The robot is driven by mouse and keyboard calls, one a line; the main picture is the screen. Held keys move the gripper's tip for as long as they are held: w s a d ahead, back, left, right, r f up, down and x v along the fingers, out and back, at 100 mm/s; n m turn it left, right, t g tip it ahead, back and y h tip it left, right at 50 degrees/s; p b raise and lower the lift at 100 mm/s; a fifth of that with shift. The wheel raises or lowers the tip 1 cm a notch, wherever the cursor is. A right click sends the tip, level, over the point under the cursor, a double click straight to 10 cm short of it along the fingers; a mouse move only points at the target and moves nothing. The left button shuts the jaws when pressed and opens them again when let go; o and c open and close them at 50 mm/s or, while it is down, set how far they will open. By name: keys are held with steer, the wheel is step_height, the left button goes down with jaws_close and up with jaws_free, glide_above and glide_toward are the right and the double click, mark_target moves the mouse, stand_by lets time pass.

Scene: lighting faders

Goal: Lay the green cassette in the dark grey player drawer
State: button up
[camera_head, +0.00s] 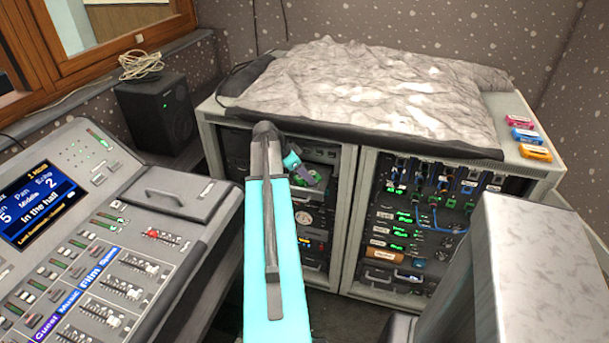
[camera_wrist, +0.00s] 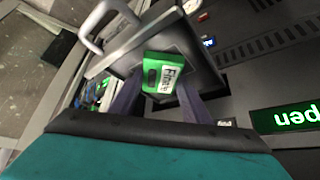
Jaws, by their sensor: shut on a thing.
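The green cassette (camera_wrist: 152,76) has a white label with handwriting. My gripper (camera_wrist: 163,93) is shut on it, with one dark finger on each side in the wrist view. The player drawer (camera_wrist: 128,52) is pulled out, a dark grey tray with a grey front bar and a handle. The cassette appears over the drawer's opening; I cannot tell whether it touches the drawer floor. In the head view the green cassette (camera_head: 308,177) shows small beside my teal wrist, at the left rack's opening. My arm hides part of the drawer there.
Pink, blue and orange cassettes (camera_head: 524,135) lie on the cabinet top's right end. A crumpled grey cover (camera_head: 380,85) fills most of that top. A mixing desk (camera_head: 180,195) stands left.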

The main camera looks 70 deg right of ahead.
steer(key=shift+f, duration=0.15)
steer(key=o, duration=1.1)
steer(key=shift+o, duration=0.2)
steer(key=shift+r, duration=0.25)
steer(key=b+v, duration=0.1)
steer(key=v, duration=1.1)
